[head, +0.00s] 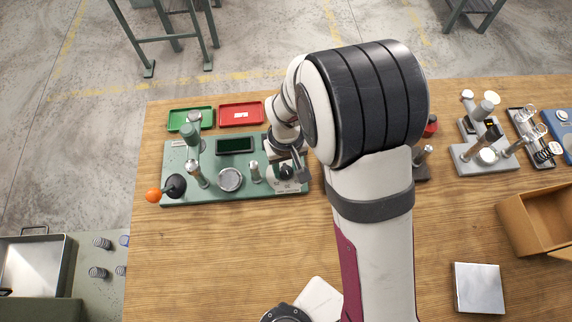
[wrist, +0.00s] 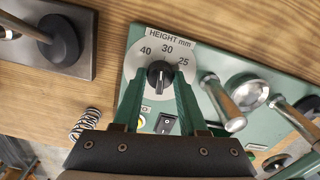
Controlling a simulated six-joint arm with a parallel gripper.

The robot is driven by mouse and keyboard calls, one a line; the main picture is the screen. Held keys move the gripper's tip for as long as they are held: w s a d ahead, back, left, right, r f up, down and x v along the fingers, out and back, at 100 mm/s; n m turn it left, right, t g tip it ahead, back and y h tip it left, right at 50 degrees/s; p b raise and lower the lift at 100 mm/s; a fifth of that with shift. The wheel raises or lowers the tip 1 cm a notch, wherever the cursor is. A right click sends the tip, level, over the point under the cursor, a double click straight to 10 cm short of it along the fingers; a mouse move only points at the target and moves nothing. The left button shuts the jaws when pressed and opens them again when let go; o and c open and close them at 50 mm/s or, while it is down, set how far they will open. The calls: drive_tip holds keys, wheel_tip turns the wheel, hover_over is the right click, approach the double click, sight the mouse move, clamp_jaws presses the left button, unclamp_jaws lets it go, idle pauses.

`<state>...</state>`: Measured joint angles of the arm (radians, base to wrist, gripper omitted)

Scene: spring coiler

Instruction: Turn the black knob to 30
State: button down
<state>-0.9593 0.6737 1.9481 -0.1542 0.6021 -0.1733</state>
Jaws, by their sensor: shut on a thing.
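The black knob (wrist: 158,74) sits on a light round dial plate (wrist: 139,57) marked HEIGHT mm, with the numbers 40, 30 and 25 around it. My gripper (wrist: 160,82) has its green fingers on both sides of the knob, shut on it. A pale line shows on the knob, but which number it points to is too small to tell. In the head view the knob (head: 287,171) is at the right end of the green machine (head: 215,186), with my gripper (head: 300,168) beside it, partly hidden by my arm.
A black rocker switch (wrist: 166,123) sits below the dial. A metal handle (wrist: 222,102) stands to its right. A spring (wrist: 85,124) lies on the table to the left. Green (head: 174,121) and red (head: 241,106) trays stand behind the machine. The table front is mostly clear.

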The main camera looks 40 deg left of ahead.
sight(286, 168)
drive_tip(key=shift+m, duration=1)
drive_tip(key=shift+c, duration=2.2)
unclamp_jaws()
wheel_tip(286, 168, up, 16)
drive_tip(key=shift+f, duration=0.1)
